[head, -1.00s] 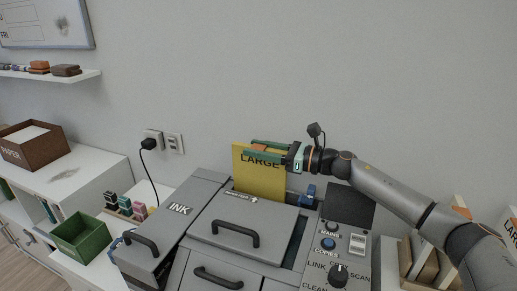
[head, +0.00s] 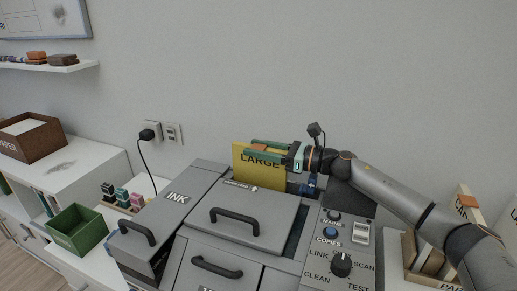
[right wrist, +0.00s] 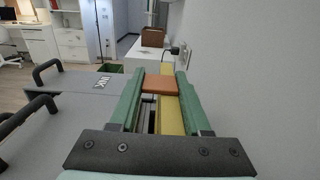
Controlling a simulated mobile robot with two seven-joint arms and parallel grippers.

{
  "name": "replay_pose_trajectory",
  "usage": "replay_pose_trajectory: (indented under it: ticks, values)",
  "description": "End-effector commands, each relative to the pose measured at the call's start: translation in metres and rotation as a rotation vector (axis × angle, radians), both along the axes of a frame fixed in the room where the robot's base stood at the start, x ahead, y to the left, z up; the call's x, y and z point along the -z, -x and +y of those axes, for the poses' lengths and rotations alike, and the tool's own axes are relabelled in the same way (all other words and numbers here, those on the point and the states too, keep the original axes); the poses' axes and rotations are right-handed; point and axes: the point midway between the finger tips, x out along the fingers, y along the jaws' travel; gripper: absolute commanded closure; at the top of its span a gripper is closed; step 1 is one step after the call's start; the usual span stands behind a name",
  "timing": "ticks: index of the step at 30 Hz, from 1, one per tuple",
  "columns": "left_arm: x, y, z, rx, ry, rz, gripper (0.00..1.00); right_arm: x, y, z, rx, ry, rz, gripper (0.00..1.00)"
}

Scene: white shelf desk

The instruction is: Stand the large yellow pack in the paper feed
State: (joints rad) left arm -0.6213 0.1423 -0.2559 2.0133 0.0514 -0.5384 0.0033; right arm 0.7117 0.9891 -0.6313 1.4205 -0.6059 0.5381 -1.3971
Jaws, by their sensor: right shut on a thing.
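The large yellow pack (head: 262,178), marked LARGE, stands upright at the back of the grey machine. Its lower edge is hidden behind the paper feed's front edge (head: 238,186), so I cannot tell how deep it sits. My right gripper (head: 262,151) is shut on the pack's top, with green fingers on either side of an orange part. In the right wrist view the fingers (right wrist: 160,95) hold that orange part, and the yellow pack (right wrist: 171,118) shows below it. My left gripper is not in view.
The machine has an INK lid (head: 180,197), black handles and a knob panel (head: 340,262). A green bin (head: 77,230) and a brown paper box (head: 30,137) are at left. A box of packs (head: 425,258) stands at right. The wall is close behind.

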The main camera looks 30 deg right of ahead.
Motion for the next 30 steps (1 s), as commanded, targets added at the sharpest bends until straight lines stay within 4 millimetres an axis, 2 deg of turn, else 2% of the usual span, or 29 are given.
replay_pose_trajectory:
  ticks: [1,2,10,11,21,30]
  values:
    - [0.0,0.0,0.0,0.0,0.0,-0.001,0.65,-0.001,0.0,0.0,0.0,-0.001,-0.002,1.0]
    - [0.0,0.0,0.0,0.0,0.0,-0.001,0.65,-0.001,0.0,0.0,0.0,-0.001,-0.002,0.5]
    - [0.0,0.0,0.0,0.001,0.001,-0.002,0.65,-0.001,0.0,0.0,0.0,-0.001,-0.001,0.2]
    - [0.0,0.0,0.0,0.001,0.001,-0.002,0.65,-0.001,0.0,0.0,0.0,-0.001,-0.001,0.18]
    - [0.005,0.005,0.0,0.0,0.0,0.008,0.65,0.002,0.004,-0.004,0.001,0.002,0.002,0.18]
    - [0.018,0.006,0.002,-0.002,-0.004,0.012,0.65,0.005,0.039,-0.035,0.001,0.004,0.004,0.18]
